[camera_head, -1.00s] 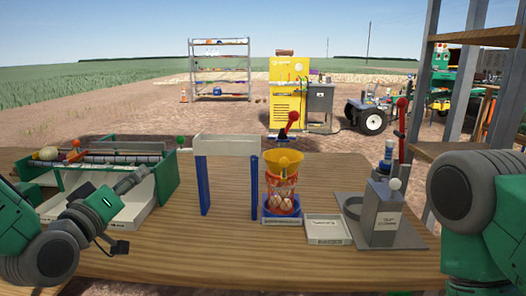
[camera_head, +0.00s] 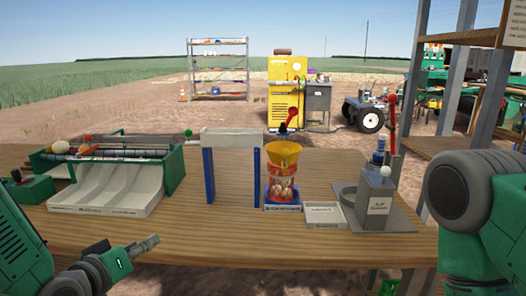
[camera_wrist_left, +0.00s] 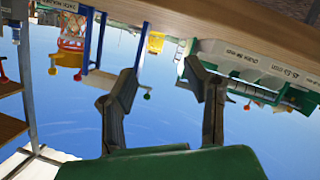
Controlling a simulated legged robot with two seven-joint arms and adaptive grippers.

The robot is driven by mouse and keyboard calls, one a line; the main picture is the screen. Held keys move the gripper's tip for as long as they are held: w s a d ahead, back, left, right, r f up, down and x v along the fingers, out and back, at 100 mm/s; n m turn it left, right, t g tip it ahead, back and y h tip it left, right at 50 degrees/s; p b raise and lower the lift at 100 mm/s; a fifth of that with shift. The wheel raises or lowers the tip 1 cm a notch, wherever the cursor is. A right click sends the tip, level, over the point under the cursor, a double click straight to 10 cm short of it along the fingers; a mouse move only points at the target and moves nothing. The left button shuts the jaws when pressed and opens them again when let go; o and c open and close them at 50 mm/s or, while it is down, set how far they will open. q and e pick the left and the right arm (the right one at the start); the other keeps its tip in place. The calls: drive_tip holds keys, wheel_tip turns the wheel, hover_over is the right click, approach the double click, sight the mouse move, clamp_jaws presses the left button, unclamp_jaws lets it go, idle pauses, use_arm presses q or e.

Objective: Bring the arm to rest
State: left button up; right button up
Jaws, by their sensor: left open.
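My left gripper (camera_head: 150,244) is at the lower left of the head view, low at the table's front edge and apart from the objects on the table. In the left wrist view its two fingers (camera_wrist_left: 165,82) stand apart with nothing between them. My right arm (camera_head: 470,200) shows at the right edge of the head view; its gripper is out of the picture. The wooden table (camera_head: 230,230) spans the middle. The wrist view shows its edge upside down along the top.
A green machine with white chutes (camera_head: 110,185) stands at the left. A white bar on blue posts (camera_head: 230,138), a yellow funnel over an orange net (camera_head: 284,155) and a grey stand (camera_head: 377,203) stand to the right. The table's front middle is clear.

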use_arm(q)
drive_tip(key=s+f+m+g+y, duration=0.1)
drive_tip(key=s+f+g, duration=0.4)
drive_tip(key=f, duration=0.4)
drive_tip(key=s+f+m+g, duration=0.1)
drive_tip(key=s+f+g, duration=0.1)
drive_tip(key=s+f, duration=0.65)
drive_tip(key=s+a+f+m+g+y, duration=0.1)
drive_tip(key=s+f+g, duration=0.2)
drive_tip(key=s, duration=0.6)
drive_tip(key=s+a+f+m+g, duration=0.1)
drive_tip(key=s+f+g, duration=0.2)
drive_tip(key=s+f, duration=0.4)
drive_tip(key=shift+s+a+g+y, duration=0.2)
drive_tip(key=shift+s+g+y, duration=0.2)
drive_tip(key=shift+s, duration=0.85)
drive_tip(key=shift+w, duration=0.15)
